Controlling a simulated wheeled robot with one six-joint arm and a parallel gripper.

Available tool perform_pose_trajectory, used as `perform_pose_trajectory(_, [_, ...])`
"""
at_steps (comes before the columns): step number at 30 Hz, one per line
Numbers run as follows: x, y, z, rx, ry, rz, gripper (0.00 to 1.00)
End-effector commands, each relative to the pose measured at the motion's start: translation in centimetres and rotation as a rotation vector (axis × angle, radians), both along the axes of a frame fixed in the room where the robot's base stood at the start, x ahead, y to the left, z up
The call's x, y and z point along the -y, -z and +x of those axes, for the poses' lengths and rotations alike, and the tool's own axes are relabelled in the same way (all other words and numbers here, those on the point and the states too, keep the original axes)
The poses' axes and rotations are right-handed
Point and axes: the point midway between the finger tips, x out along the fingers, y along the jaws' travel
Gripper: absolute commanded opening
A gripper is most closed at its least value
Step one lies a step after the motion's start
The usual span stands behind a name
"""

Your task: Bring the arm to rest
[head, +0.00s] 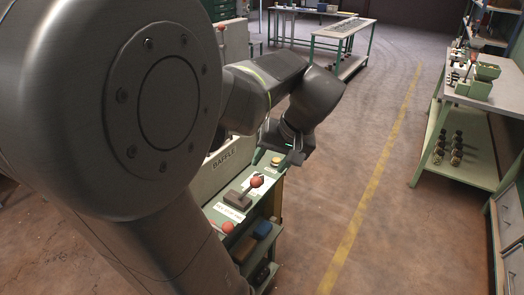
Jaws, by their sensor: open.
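My arm fills the left of the head view and reaches forward to the right, bent at its joints. My gripper (283,158) hangs at the arm's end, above the far end of a green machine panel. It is small in the picture and partly hidden by my own wrist. I see nothing held in it. The green panel (217,213) carries a lever with a red-orange knob (257,181), which stands apart from my gripper. A yellowish button (276,161) sits close to my gripper.
A hopper body marked BAFFLE (224,158) stands behind the panel. A bench (478,92) with green fixtures stands at the right, with a lower shelf. Tables (345,33) stand at the back. The floor (335,190) with a yellow line is clear between them.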

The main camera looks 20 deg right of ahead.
Motion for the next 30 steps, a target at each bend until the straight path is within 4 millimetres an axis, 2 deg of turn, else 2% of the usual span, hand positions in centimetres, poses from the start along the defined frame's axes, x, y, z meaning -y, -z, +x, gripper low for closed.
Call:
perform_pose_trajectory(9, [0.0, 0.0, 0.0, 0.0, 0.0, 0.0, 0.48])
perform_pose_trajectory(14, [-0.3, 1.0, 0.4, -0.001, -0.002, 0.001, 0.48])
perform_pose_trajectory(30, [-3.1, 9.9, 3.8, -0.003, -0.004, 0.001, 0.48])
